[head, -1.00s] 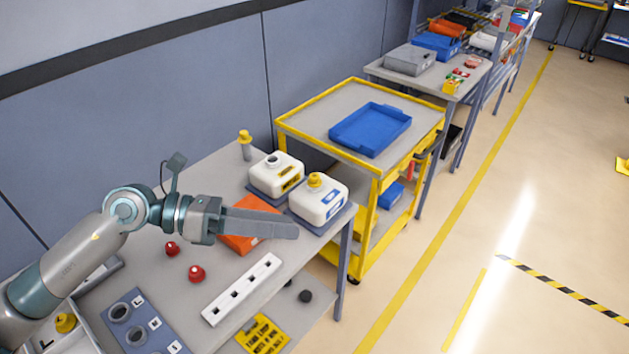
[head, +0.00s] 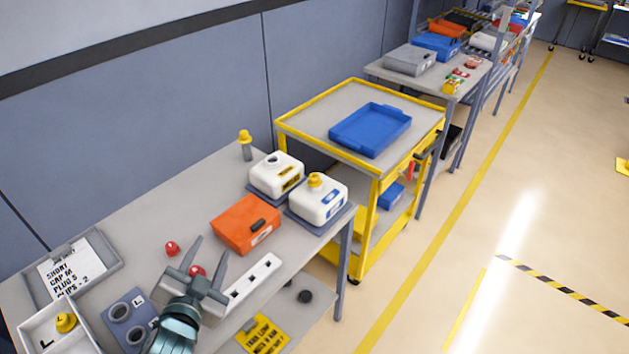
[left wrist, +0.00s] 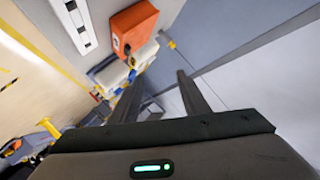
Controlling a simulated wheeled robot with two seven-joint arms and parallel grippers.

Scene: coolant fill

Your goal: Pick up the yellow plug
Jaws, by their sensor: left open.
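A yellow plug (head: 66,322) sits in the white tray (head: 88,337) at the lower left of the head view. Another yellow-topped piece stands on a grey post (head: 245,140) at the back of the bench, and a yellow cap (head: 315,180) is on the front white jug. My left gripper (head: 209,247) is open and empty over the front middle of the bench, right of the tray and apart from these yellow pieces. Its two fingers (left wrist: 158,75) also show spread and empty in the left wrist view. My right gripper is not in view.
Red plugs (head: 171,248) stand near my left gripper, one partly behind its fingers. An orange box (head: 246,223), a white slotted rail (head: 252,281), a grey-blue holed block (head: 130,317) and a labelled grey tray (head: 72,263) are on the bench. A yellow cart (head: 362,176) stands beyond.

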